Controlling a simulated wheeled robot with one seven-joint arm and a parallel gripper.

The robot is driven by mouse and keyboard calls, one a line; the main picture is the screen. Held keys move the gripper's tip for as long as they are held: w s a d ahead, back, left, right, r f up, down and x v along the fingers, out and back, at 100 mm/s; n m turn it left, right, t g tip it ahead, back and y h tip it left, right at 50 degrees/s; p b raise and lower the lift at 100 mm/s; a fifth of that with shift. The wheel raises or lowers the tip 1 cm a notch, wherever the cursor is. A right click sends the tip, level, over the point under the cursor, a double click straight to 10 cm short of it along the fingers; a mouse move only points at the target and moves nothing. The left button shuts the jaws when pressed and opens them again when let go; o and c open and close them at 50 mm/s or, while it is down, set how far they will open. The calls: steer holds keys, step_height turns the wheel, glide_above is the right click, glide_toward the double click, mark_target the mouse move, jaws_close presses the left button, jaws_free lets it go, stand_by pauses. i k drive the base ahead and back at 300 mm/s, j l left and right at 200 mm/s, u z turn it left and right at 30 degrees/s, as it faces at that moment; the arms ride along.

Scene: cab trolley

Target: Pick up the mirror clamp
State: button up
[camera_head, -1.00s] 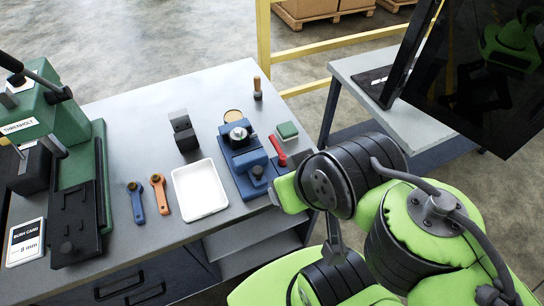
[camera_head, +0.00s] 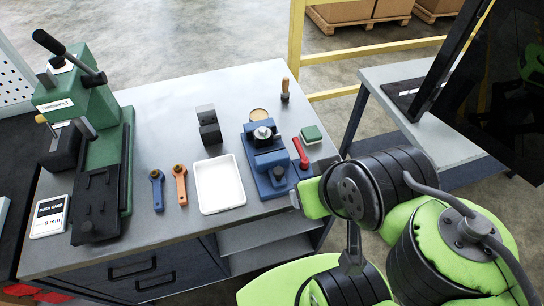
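No label marks the mirror clamp, and I cannot tell for sure which thing it is. A black two-part block (camera_head: 209,126) stands upright on the grey bench behind the white tray and may be it. A blue clamping fixture (camera_head: 268,165) with a round metal knob on top stands to its right, with a red-handled lever (camera_head: 301,153) beside it. My green and black arm reaches in from the right, close to the bench's right edge. My gripper's fingers do not show.
A white tray (camera_head: 219,184), a blue tool (camera_head: 157,190) and an orange tool (camera_head: 180,186) lie on the bench (camera_head: 150,225). A green press (camera_head: 90,140) stands at left, a card (camera_head: 50,216) beside it. A wooden-handled tool (camera_head: 285,90) stands at the back. A dark screen (camera_head: 500,90) is at right.

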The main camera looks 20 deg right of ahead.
mark_target(260, 142)
steer(key=l+u, duration=0.2)
steer(key=u, duration=0.25)
steer(key=l+u, duration=0.2)
steer(key=u, duration=0.2)
steer(key=k+l+u, duration=0.1)
steer(key=u, duration=0.35)
steer(key=k+l+u, duration=0.1)
steer(key=u, duration=0.35)
steer(key=l, duration=0.1)
